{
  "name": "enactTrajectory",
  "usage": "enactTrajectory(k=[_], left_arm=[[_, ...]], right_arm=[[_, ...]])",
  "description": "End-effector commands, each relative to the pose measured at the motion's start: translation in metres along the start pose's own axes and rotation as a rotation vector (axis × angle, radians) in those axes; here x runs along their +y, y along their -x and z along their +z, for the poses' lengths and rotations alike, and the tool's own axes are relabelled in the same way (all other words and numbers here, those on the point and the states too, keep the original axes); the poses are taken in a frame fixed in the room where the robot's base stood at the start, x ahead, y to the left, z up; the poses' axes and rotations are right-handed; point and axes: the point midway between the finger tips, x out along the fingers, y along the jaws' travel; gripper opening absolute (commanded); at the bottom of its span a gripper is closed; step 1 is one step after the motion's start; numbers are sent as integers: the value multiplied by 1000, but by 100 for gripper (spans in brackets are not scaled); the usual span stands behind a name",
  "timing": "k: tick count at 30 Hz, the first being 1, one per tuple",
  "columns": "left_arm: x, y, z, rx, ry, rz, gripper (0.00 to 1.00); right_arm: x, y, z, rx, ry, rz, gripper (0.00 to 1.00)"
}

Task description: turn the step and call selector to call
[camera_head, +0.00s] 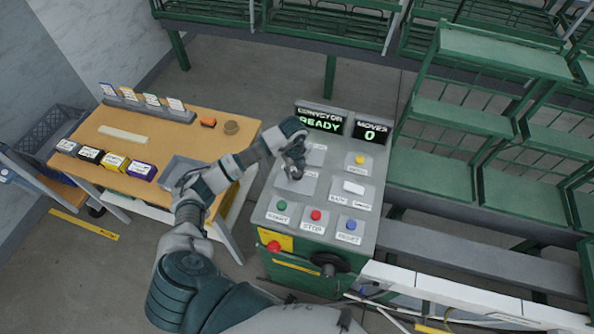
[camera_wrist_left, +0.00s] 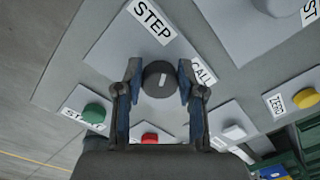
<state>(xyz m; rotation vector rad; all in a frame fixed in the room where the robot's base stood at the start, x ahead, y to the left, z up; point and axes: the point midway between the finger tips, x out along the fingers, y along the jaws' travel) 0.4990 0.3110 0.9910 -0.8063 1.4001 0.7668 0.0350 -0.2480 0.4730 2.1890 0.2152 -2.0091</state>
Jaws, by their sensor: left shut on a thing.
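The step and call selector is a dark round knob (camera_wrist_left: 159,88) with a pale pointer line, on a light grey plate in the left wrist view. Its STEP label (camera_wrist_left: 152,21) is above and left of the knob, and its CALL label (camera_wrist_left: 203,73) is to the right. The pointer line stands nearly upright in that view, and I cannot tell which label it is set to. My left gripper (camera_wrist_left: 158,76) is shut on the knob, one finger on each side. In the head view my left gripper (camera_head: 294,165) hides the knob. My right gripper is not in view.
The panel (camera_head: 262,206) carries a green start button (camera_head: 282,205), a red stop button (camera_head: 316,214), a blue reset button (camera_head: 351,225) and a yellow button (camera_head: 359,159). Displays read READY (camera_head: 320,124) and MOVES 0 (camera_head: 371,131). A wooden table (camera_head: 185,140) stands left; green racks (camera_head: 440,180) stand right.

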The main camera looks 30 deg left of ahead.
Motion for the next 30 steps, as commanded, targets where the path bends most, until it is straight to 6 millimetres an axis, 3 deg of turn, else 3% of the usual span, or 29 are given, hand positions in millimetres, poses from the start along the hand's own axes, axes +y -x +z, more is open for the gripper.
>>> enactTrajectory(k=[7, 17, 30], left_arm=[[-1, -2, -8, 16, -12, 2, 4], [-2, -2, -11, 18, -72, 3, 4], [-3, -3, -10, 29, -416, -1, 4]], right_arm=[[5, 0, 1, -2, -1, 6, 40], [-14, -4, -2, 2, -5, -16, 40], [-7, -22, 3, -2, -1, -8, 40]])
